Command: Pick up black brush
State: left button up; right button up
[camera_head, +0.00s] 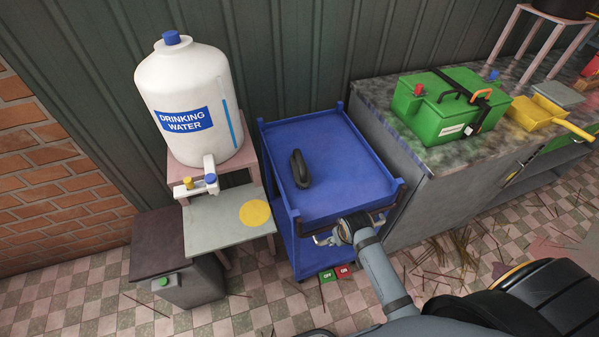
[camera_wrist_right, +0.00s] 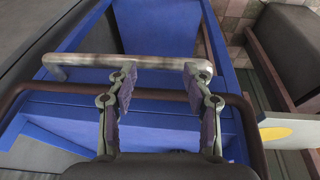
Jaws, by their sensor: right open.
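The black brush (camera_head: 300,168) lies on the top tray of the blue cart (camera_head: 345,190), toward its left side. I cannot make it out in the right wrist view. My right gripper (camera_head: 328,238) is at the cart's near edge, apart from the brush. In the right wrist view my right gripper (camera_wrist_right: 160,82) is open, with nothing held between its fingers. A pale metal bar (camera_wrist_right: 80,61) crosses just beyond the fingertips, and a dark rail (camera_wrist_right: 60,88) of the cart runs behind the fingers. My left gripper is not in view.
A white drinking-water tank (camera_head: 185,90) stands on a pink stand left of the cart. A counter (camera_head: 415,195) with a green box (camera_head: 440,112) and yellow dustpan (camera_head: 535,113) borders the right. Sticks lie on the tiled floor. The tray around the brush is clear.

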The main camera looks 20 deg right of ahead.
jog(key=w+a+r+t+b, duration=0.1)
jog(key=w+r, duration=0.4)
jog(key=r, duration=0.4)
jog(key=m, duration=0.1)
send_near(301, 161)
jog(key=shift+d+f+y, duration=0.1)
jog(key=shift+f+y, duration=0.2)
jog(key=shift+f, duration=0.1)
jog(key=x, duration=1)
jog(key=shift+w+d+f, duration=0.15)
jog(key=shift+w+f, duration=0.05)
jog(key=shift+w, duration=0.1)
jog(key=shift+s+r, duration=0.1)
jog(key=c, duration=0.3)
grip_shut()
